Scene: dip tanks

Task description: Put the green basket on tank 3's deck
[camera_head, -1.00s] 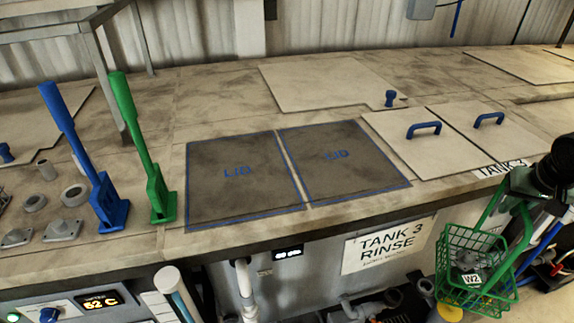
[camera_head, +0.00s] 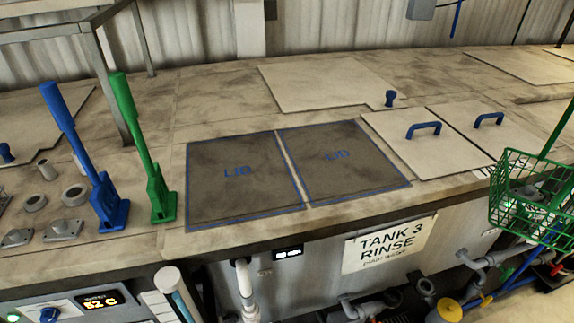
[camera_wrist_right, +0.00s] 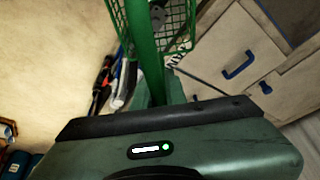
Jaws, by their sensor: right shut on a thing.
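The green basket (camera_head: 520,200) is a wire basket with a tall handle. It hangs at the right edge of the head view, in front of the deck's edge and partly over the tank 3 side. In the right wrist view its green handle (camera_wrist_right: 150,55) runs up from my right gripper (camera_wrist_right: 158,100), which is shut on it. In the head view that gripper is out of frame. Tank 3's deck (camera_head: 350,212) carries two dark lid outlines (camera_head: 245,175) and two pale lids with blue handles (camera_head: 425,130). The TANK 3 RINSE sign (camera_head: 388,245) is on the front below. My left gripper is not in view.
A blue lever (camera_head: 85,150) and a green lever (camera_head: 140,145) stand upright left of the lid outlines. Pipes and a yellow cap (camera_head: 450,309) lie below the deck at the right. The dark outlined area is clear.

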